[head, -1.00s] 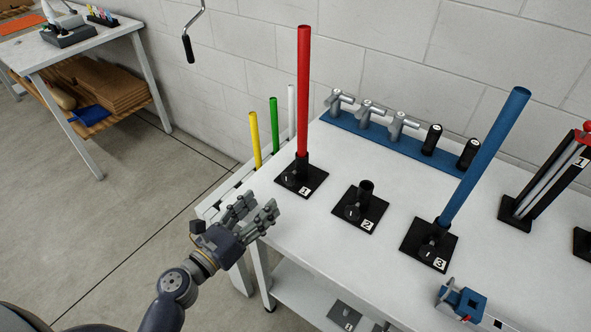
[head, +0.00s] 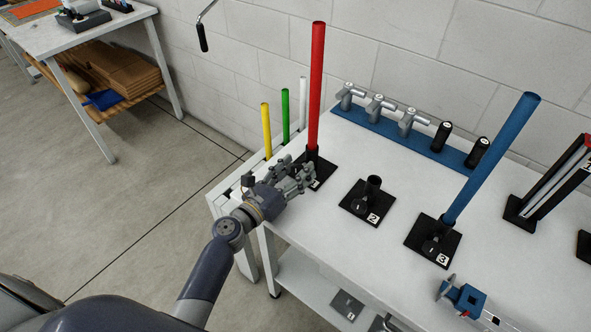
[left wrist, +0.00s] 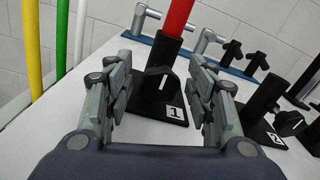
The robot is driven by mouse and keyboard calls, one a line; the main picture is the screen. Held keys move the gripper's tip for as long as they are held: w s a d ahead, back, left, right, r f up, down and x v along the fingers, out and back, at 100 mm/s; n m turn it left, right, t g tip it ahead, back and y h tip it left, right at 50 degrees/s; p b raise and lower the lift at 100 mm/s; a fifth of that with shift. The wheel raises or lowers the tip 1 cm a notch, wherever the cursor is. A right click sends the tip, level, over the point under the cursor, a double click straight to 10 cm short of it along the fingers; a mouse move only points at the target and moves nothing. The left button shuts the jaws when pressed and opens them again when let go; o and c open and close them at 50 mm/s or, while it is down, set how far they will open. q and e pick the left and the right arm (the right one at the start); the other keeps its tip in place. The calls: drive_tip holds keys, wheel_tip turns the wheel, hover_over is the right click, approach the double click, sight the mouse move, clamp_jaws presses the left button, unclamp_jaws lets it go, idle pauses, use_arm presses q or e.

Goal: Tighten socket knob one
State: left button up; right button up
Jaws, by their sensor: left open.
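Socket one (left wrist: 150,100) is a black base labelled "1" with a red tube (head: 317,85) standing upright in it. Its small black knob (left wrist: 160,72) faces my left gripper in the left wrist view. My left gripper (head: 302,172) is open and empty, at the near left side of socket one. In the left wrist view the knob and the label lie between the two spread fingers, a little ahead of them. In the head view my fingers hide the knob and part of the base. My right gripper does not show.
Socket two (head: 367,203) stands empty to the right; socket three (head: 433,241) holds a leaning blue tube (head: 490,160). A blue rack (head: 375,128) with metal and black handles lies along the back. Yellow, green and white tubes stand beyond the table's left edge.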

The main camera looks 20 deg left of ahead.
use_arm(q)
drive_tip(key=shift+c, duration=0.8)
drive_tip(key=c, duration=0.9)
drive_tip(key=shift+d+m+b, duration=0.1)
drive_tip(key=shift+m+b, duration=0.6)
drive_tip(key=shift+m, duration=0.9)
drive_tip(key=m+b, duration=0.1)
drive_tip(key=m, duration=0.1)
drive_tip(key=shift+s+m, duration=0.1)
drive_tip(key=shift+m, duration=0.2)
drive_tip(key=shift+d+m, duration=0.1)
drive_tip(key=shift+m, duration=0.4)
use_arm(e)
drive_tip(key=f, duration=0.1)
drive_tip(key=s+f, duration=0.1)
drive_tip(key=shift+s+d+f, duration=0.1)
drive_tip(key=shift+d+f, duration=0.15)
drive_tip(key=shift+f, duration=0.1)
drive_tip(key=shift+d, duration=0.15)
use_arm(q)
drive_tip(key=o, duration=1.1)
drive_tip(key=shift+c, duration=0.2)
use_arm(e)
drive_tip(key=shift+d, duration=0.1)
